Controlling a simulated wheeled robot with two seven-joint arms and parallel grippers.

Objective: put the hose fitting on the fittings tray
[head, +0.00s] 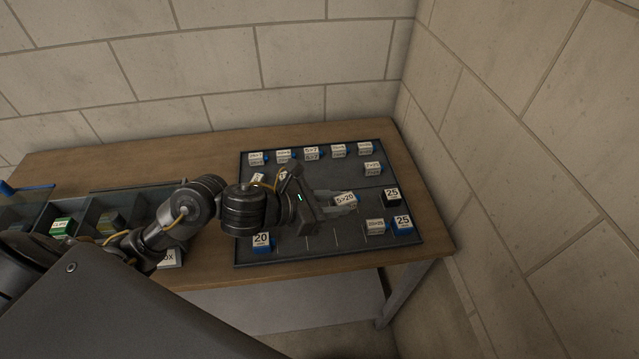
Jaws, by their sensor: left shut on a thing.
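My left gripper (348,201) reaches in from the left over a dark tray (325,172) with thin dividing lines on the wooden table. It is shut on a small piece (345,198) with a white label that seems to read "5>20". The piece is above the right-middle part of the tray; I cannot tell whether it touches. No label names a hose fitting or fittings tray, so I cannot confirm from the lettering which these are. My right gripper is not in view.
Several white-labelled pieces line the tray's back edge. Blocks marked "25" (403,223) and "20" (262,241) stand on its front part, and a dark "25" block (391,194) at its right. Compartmented bins (88,213) stand at the left. A stone wall closes the right side.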

